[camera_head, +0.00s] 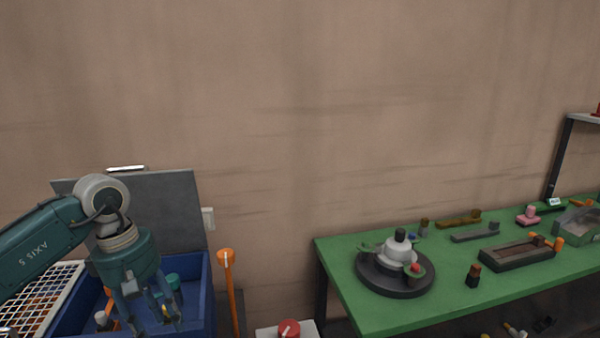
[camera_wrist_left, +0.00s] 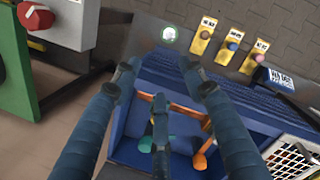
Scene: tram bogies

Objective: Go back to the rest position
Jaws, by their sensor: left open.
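My left gripper (camera_head: 152,312) hangs fingers down over a blue bin (camera_head: 205,300) at the lower left of the head view. In the left wrist view my left gripper (camera_wrist_left: 160,95) has its fingers spread apart with nothing between them, and the blue bin (camera_wrist_left: 130,150) lies below. Inside the bin are orange-handled items (camera_wrist_left: 188,112) and a teal item (camera_wrist_left: 146,143), partly hidden by the fingers. My right gripper does not show in either view.
A green workbench (camera_head: 345,300) at the right bears a dark round fixture (camera_head: 395,285), a tray (camera_head: 518,255) and small parts. An orange-topped post (camera_head: 228,270) stands beside the bin. A white grid (camera_head: 40,300) lies left of it. The wall above is bare.

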